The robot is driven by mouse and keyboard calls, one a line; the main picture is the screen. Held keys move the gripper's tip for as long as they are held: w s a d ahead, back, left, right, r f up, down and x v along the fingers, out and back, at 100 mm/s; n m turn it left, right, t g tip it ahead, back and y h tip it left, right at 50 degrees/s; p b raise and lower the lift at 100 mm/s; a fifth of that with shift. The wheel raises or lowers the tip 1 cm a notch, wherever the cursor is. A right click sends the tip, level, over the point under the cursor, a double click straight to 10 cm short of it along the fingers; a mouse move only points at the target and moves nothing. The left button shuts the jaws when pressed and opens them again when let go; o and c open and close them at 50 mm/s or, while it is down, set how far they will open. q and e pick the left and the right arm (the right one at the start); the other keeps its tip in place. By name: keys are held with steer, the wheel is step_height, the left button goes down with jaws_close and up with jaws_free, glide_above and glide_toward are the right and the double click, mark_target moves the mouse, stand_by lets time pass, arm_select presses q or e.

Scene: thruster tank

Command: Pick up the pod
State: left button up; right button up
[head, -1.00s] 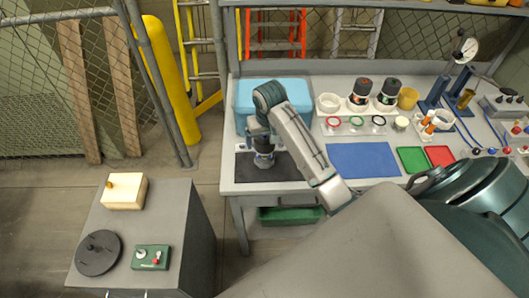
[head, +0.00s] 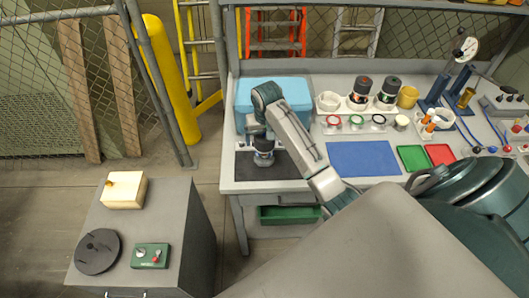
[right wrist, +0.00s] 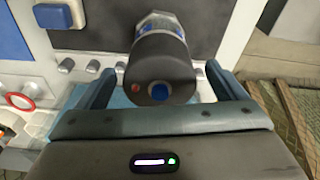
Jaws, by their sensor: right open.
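The pod (right wrist: 163,68) is a dark grey cylinder with a blue centre and an orange dot on its end and a silver and blue section beyond. In the head view the pod (head: 264,157) stands on a black mat (head: 290,171) at the bench's left end, partly hidden by my right gripper (head: 262,143). In the right wrist view my right gripper (right wrist: 160,72) is open, with one finger on each side of the pod and gaps between. My left gripper is not in view.
A light blue box (head: 290,90) stands close behind the mat. A blue mat (head: 362,158), green tray (head: 412,158) and red tray (head: 440,154) lie to the right. Jars, rings and tools fill the bench's back right. A side cabinet (head: 150,200) stands at the left.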

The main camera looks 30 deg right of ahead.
steer(key=shift+w+d+f+p, duration=0.1)
steer(key=shift+w+f+p, duration=0.1)
steer(key=shift+f, duration=0.55)
steer(key=shift+w+f+p, duration=0.1)
steer(key=shift+f+p, duration=0.05)
steer(key=shift+f, duration=0.6)
steer(key=c, duration=1.8)
steer(key=shift+r, duration=0.1)
